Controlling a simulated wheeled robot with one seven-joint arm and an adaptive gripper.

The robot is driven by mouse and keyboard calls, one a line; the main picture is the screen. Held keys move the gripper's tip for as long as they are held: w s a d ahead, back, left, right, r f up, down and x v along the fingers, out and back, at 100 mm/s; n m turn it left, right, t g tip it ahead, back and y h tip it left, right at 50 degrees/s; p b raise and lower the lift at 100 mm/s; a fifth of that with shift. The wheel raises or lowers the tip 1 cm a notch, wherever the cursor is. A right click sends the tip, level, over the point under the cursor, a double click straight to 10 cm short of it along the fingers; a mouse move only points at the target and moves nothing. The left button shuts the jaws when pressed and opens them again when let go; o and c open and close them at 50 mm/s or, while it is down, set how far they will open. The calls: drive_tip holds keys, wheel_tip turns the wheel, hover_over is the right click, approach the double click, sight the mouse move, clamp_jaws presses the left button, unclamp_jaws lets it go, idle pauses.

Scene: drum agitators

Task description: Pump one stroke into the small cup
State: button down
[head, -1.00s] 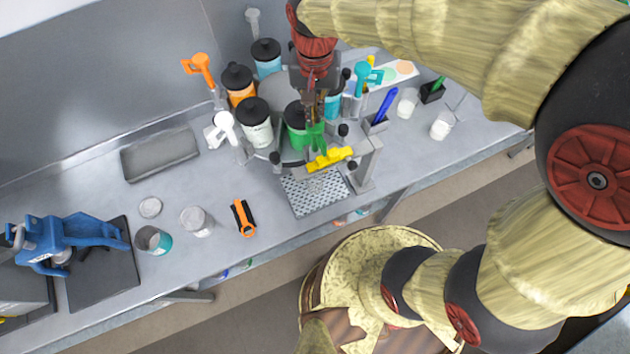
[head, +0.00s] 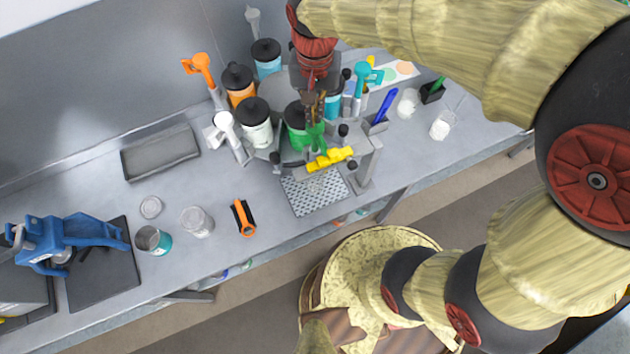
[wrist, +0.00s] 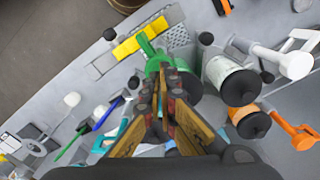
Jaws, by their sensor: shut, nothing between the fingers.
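A green pump handle (head: 316,138) stands at the front of the green canister (head: 296,130) on the paint carousel. My gripper (head: 316,118) is shut and empty, pointing down at the green handle. In the wrist view its fingertips (wrist: 161,82) are over or against the green handle (wrist: 156,62); I cannot tell whether they touch. A yellow bar (head: 330,158) lies just in front, above a perforated drip tray (head: 315,193). I cannot clearly make out a small cup on that tray.
White (head: 255,122), orange (head: 238,85) and blue (head: 267,58) canisters crowd the carousel, with handles sticking out. A grey post (head: 366,165) stands right of the drip tray. An orange-and-black tool (head: 243,217) lies on the bench.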

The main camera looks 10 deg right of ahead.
drive_tip(key=shift+f, duration=0.2)
drive_tip(key=shift+f+b, duration=1.6)
drive_tip(key=shift+f, duration=0.75)
drive_tip(key=shift+r, duration=0.1)
drive_tip(key=shift+r+p, duration=1.7)
drive_tip(key=shift+r, duration=0.75)
wheel_tip(320, 180, up, 6)
drive_tip(key=p, duration=0.4)
